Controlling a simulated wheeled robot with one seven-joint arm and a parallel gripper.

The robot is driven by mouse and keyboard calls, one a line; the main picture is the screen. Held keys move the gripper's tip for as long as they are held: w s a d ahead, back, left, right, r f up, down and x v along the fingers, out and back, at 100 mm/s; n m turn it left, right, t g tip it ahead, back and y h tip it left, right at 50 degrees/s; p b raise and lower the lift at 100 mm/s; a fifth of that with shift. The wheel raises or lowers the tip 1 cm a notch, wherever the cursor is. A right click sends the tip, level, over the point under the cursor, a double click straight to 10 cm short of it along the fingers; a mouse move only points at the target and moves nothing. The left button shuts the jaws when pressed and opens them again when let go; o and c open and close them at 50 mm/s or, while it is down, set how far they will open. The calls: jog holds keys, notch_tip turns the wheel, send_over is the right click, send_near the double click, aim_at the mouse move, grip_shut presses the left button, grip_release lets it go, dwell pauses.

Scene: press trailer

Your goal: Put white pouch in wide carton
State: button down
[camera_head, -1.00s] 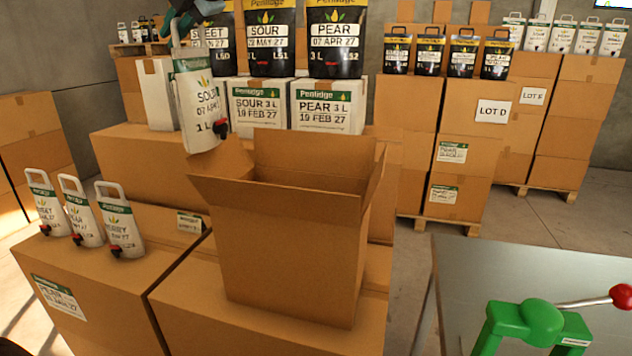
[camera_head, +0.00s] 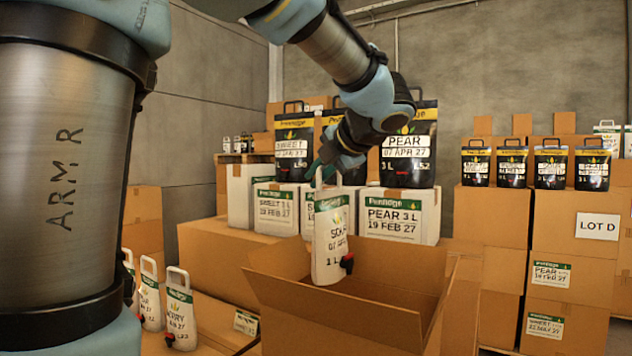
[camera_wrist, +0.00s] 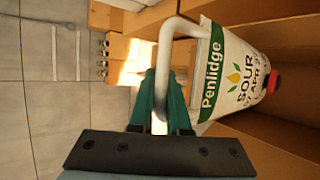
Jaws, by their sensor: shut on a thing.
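The white pouch (camera_head: 331,243), with a green Penlidge band, the word SOUR and a red and black tap, hangs upright by its handle from my gripper (camera_head: 324,172). In the wrist view my gripper (camera_wrist: 160,103) is shut on the white handle, and the pouch (camera_wrist: 238,75) hangs beyond it. The wide carton (camera_head: 340,312) stands open with its flaps spread. The pouch is over the carton's opening, its bottom near the level of the rim. I cannot tell whether the bottom is below the rim.
Three white pouches (camera_head: 180,312) stand on a carton at the lower left. Behind the wide carton, black pouches (camera_head: 408,145) stand on white boxes (camera_head: 400,215). More black pouches (camera_head: 551,165) stand on stacked cartons at the right.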

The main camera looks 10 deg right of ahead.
notch_tip(320, 180, down, 26)
jog(key=p, duration=0.4)
dwell(0.4)
jog(key=shift+f+b, duration=0.25)
jog(key=shift+b, duration=0.15)
jog(key=shift+f+b, duration=0.3)
jog(key=c, duration=1.3)
grip_release()
jog(key=shift+s, duration=0.1)
jog(key=o, duration=0.4)
